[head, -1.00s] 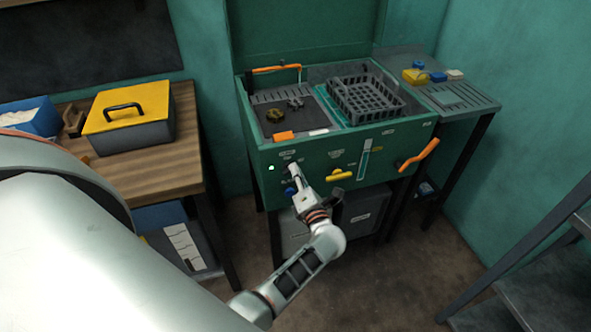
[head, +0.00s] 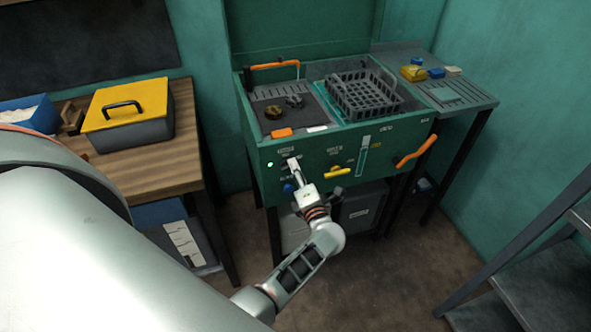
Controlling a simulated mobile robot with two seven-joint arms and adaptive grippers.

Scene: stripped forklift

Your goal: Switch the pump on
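The green washer-like cabinet (head: 345,140) stands against the back wall with its lid raised. Its front panel carries a small lit green lamp (head: 270,164), a blue knob (head: 288,187), a yellow handle (head: 337,173) and an orange lever (head: 417,151). My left gripper (head: 293,165) reaches the panel just right of the lamp, below a small label, and above the blue knob. Its tip appears to touch the panel and covers whatever control is there; the finger gap is too small to judge. No control is readable as the pump switch. My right gripper is not in view.
Inside the cabinet are a black basket (head: 365,95) and small metal parts (head: 275,112). A wooden bench (head: 185,150) with a yellow-lidded box (head: 125,105) stands left. A side table (head: 450,100) adjoins the right, and grey shelving (head: 540,260) stands at far right. Open floor lies in front.

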